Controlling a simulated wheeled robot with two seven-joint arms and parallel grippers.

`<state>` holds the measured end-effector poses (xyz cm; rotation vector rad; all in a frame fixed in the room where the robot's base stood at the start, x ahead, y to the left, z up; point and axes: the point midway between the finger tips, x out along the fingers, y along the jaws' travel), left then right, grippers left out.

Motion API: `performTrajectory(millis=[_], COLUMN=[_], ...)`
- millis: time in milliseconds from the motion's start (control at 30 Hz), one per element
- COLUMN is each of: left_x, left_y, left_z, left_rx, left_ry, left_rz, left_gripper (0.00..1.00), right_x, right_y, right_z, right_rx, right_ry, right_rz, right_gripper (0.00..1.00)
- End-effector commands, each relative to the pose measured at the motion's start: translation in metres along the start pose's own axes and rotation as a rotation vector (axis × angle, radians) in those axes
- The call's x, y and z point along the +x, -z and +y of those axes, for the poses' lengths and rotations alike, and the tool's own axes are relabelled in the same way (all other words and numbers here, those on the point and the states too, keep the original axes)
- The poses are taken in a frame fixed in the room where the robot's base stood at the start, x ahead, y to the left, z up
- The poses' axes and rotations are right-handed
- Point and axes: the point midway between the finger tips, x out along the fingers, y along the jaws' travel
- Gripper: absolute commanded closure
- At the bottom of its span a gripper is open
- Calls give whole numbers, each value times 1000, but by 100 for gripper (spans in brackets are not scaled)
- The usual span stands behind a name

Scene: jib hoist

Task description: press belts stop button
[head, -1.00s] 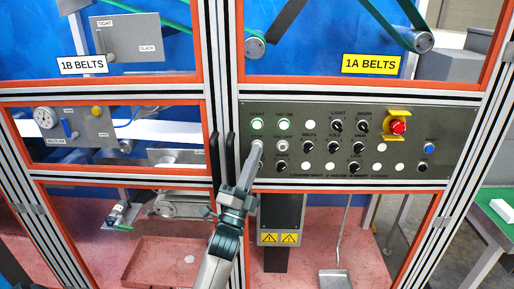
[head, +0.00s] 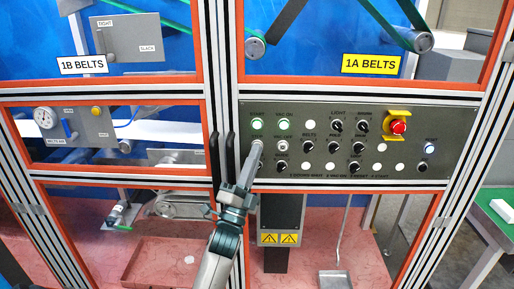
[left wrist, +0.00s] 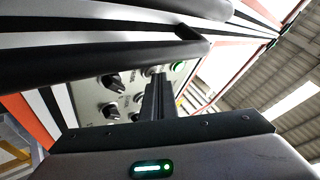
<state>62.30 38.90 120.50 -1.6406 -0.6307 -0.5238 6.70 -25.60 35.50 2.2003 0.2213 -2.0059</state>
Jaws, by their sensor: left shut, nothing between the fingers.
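The control panel (head: 440,115) is a dark plate with several buttons and knobs. The green-lit start button (head: 257,124) is at its upper left. Just below it, the stop button is hidden behind my left gripper (head: 258,147); part of its label shows. My left gripper is shut and empty, its tips at or very close to the panel at that spot; I cannot tell if they touch. In the left wrist view the shut fingers (left wrist: 158,98) point at the panel (left wrist: 125,88), over a pale round button. My right gripper is not in view.
Black door handles (head: 229,155) stand just left of my fingers. A VAC OFF button (head: 283,146) and black knobs (head: 308,147) are close on the right. A red emergency button (head: 398,127) in a yellow guard and a lit reset button (head: 429,148) are farther right.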

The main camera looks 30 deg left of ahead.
Motion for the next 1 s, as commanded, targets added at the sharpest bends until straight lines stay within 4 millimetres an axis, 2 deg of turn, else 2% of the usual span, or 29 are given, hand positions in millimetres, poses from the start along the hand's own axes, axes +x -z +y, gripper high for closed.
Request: performTrajectory(millis=[567, 1000], left_x=[1, -10], left_y=[-1, 7], left_z=[1, -7], left_rx=[0, 0], left_ry=[-1, -1], left_rz=[-1, -1], left_gripper=[100, 100], right_x=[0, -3], right_y=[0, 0], right_z=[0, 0], right_rx=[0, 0], right_ry=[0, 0], right_rz=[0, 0], right_gripper=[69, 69])
